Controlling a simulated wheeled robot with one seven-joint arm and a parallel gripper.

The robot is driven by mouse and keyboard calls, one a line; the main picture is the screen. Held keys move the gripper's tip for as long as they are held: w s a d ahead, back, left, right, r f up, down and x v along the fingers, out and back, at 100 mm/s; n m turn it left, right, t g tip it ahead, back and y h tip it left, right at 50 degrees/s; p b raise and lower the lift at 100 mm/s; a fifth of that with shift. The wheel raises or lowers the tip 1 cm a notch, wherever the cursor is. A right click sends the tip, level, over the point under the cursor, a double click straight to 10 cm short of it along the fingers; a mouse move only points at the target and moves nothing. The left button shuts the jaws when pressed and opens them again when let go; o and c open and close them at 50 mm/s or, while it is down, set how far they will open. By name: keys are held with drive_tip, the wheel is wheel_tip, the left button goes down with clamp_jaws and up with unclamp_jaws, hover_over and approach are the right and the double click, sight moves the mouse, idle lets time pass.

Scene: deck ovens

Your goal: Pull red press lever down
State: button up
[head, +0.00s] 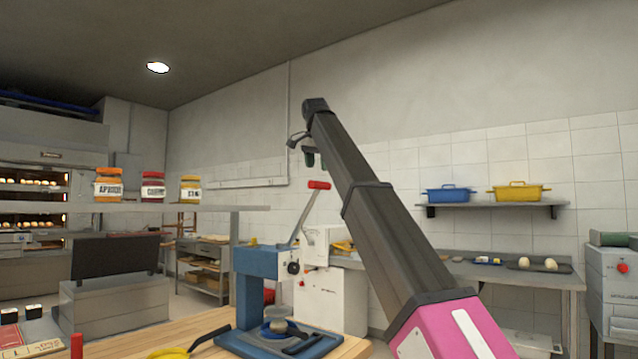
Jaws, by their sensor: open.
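The press (258,285) is a blue machine standing on the wooden table, with a blue base plate at its foot. Its grey lever (303,219) rises from the head and leans up to the right. The red lever handle (319,185) is at the lever's top end, in its raised position. My gripper (308,158) hangs from the end of my arm, just above and a little left of the red handle in the picture. It is small and partly hidden by the arm. It is open and looks apart from the handle, though depth is hard to judge.
A shelf (130,207) with several labelled jars is left of the press. A wall shelf (495,207) holds a blue pot (448,194) and a yellow pot (518,191). Deck ovens (35,190) stand far left.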

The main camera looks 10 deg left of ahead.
drive_tip(key=x, duration=0.6)
drive_tip(key=shift+w+f, duration=0.15)
drive_tip(key=shift+f, duration=0.1)
